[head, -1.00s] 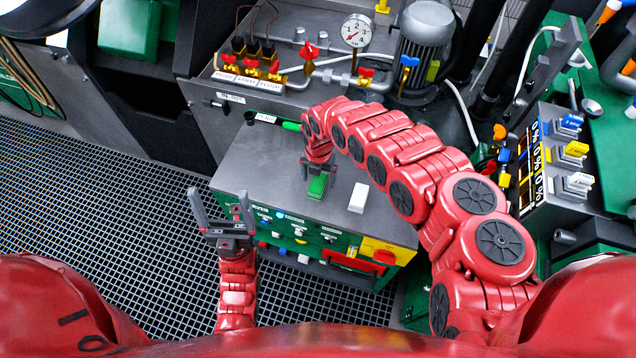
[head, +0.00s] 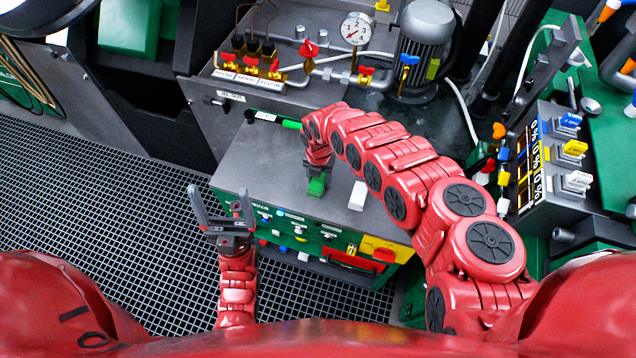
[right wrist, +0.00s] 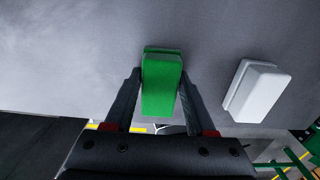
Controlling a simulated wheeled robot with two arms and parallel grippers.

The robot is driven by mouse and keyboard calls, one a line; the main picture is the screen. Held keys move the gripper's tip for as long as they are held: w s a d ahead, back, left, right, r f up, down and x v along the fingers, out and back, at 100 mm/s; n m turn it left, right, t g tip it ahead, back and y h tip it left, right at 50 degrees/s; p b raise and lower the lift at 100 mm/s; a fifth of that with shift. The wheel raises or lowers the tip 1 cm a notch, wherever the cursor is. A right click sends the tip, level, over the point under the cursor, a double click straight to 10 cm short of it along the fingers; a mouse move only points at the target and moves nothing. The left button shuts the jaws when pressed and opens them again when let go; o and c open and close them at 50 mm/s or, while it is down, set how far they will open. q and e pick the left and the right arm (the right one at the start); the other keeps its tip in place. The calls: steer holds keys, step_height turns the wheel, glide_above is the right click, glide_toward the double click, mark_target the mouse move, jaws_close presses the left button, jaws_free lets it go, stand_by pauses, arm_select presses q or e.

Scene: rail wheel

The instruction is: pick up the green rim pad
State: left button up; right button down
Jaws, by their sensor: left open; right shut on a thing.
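The green rim pad (head: 317,186) is over the grey top of the cabinet (head: 262,165). My right gripper (head: 315,175) is shut on it. In the right wrist view the pad (right wrist: 162,82) sits between the two dark fingers of the right gripper (right wrist: 160,95). I cannot tell for certain whether the pad is clear of the cabinet top. My left gripper (head: 223,210) is open and empty, its fingers pointing up, over the floor grating left of the cabinet.
A white block (head: 358,196) lies right of the green pad; it also shows in the right wrist view (right wrist: 256,91). Behind stand a gauge (head: 356,29), valves and a grey motor (head: 426,40). A switch panel (head: 553,150) is at the right.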

mark_target(319, 180)
steer(key=shift+r, duration=0.1)
steer(key=shift+r+b, duration=0.45)
steer(key=shift+r, duration=0.2)
steer(key=shift+s+r+b, duration=0.15)
steer(key=shift+r+b, duration=0.05)
steer(key=shift+r, duration=0.4)
steer(key=shift+s+r+b, duration=0.15)
steer(key=shift+r+b, duration=0.05)
steer(key=shift+r, duration=0.35)
steer(key=s, duration=0.4)
steer(key=shift+s+d+r+p, duration=0.1)
steer(key=shift+s+r+p, duration=0.15)
steer(key=shift+s+p, duration=0.05)
steer(key=s+p, duration=0.2)
steer(key=s, duration=0.1)
steer(key=shift+s+r, duration=0.1)
steer(key=shift+r, duration=0.2)
steer(key=s+p, duration=0.7)
steer(key=p, duration=0.1)
steer(key=shift+s+a+p, duration=0.2)
steer(key=shift+s+p, duration=0.1)
steer(key=shift+s, duration=0.05)
